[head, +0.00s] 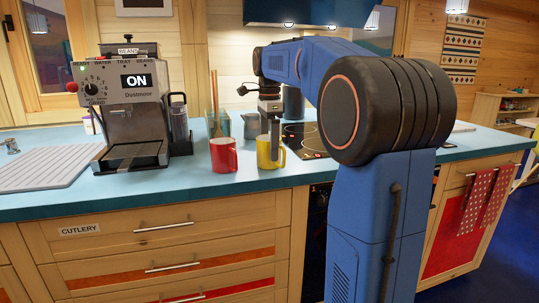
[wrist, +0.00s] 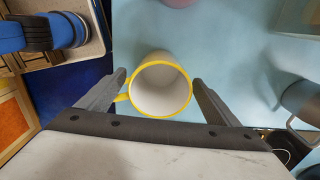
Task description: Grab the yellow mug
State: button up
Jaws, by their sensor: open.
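The yellow mug (head: 266,156) stands upright on the blue counter, near its front edge, in the head view. The wrist view looks down into it, with its yellow rim, white inside (wrist: 160,91) and handle at the left. My gripper (head: 271,143) is above and at the mug, pointing down. In the wrist view the two fingers of my gripper (wrist: 158,86) are spread apart, one on each side of the mug. The left finger is close to the handle. I cannot tell whether either finger touches the mug.
A red mug (head: 223,155) stands just left of the yellow one. A coffee machine (head: 128,108) stands farther left, beside a ribbed drainboard (head: 45,168). A cooktop (head: 303,140) lies to the right. A grey pot (head: 251,126) stands behind. The counter's front edge is close.

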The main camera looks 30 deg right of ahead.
jog(key=shift+f, duration=0.95)
jog(key=c, duration=1.3)
jog(key=shift+c, duration=0.2)
